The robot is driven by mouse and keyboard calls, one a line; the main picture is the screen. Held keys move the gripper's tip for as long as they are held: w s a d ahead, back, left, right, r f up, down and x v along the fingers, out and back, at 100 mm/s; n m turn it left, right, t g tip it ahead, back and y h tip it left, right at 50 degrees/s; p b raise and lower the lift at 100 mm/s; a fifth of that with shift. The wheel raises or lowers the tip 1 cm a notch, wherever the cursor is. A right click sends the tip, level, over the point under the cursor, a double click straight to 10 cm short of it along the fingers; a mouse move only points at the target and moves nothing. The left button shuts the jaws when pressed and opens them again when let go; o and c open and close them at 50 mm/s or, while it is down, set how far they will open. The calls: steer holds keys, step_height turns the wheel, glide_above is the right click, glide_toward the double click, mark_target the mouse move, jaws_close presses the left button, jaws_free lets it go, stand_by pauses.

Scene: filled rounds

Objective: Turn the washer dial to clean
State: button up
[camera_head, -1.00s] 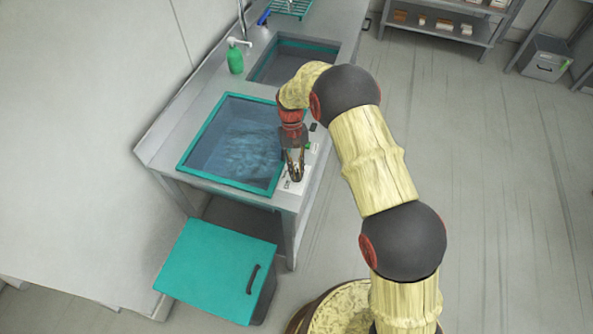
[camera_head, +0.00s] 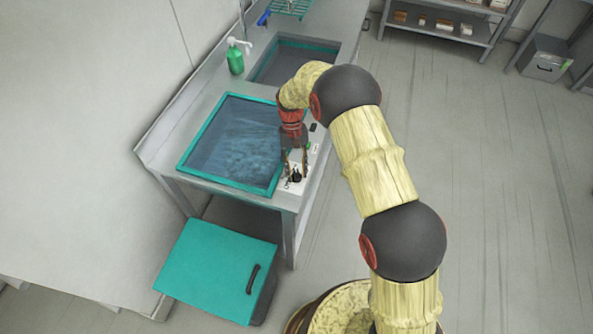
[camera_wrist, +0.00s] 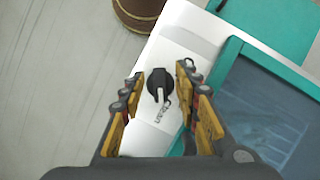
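The washer dial (camera_wrist: 156,88) is a black round knob on a white panel (camera_wrist: 178,48) at the front right corner of the water-filled basin. The dial also shows in the head view (camera_head: 296,175). A pale mark on it points toward the printed word "Clean" (camera_wrist: 164,113) in the wrist view. My gripper (camera_wrist: 162,74) is open, one finger on each side of the dial, with visible gaps between. In the head view my gripper (camera_head: 296,168) stands above the panel, pointing down.
The teal-rimmed basin (camera_head: 190,163) lies just left of the panel. An empty sink (camera_head: 262,66) and a green soap bottle (camera_head: 235,61) are farther back. A teal-topped cabinet (camera_head: 215,268) with a dark handle stands in front. Open floor lies to the right.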

steer(key=v, duration=1.2)
steer(key=s+d+r+t+b, duration=0.3)
steer(key=s+d+r, duration=0.2)
steer(key=s, duration=0.5)
steer(key=s+d+r+m+t+b, duration=0.1)
steer(key=s+d+r+t+b, duration=0.2)
steer(key=s, duration=0.8)
steer(key=s+d+r+t+b, duration=0.4)
steer(key=s+d+r, duration=0.3)
steer(key=s+d, duration=0.2)
steer(key=shift+s+d+r+m+y+b, duration=0.25)
steer(key=shift+s+m+y+b, duration=0.15)
steer(key=shift+s, duration=0.8)
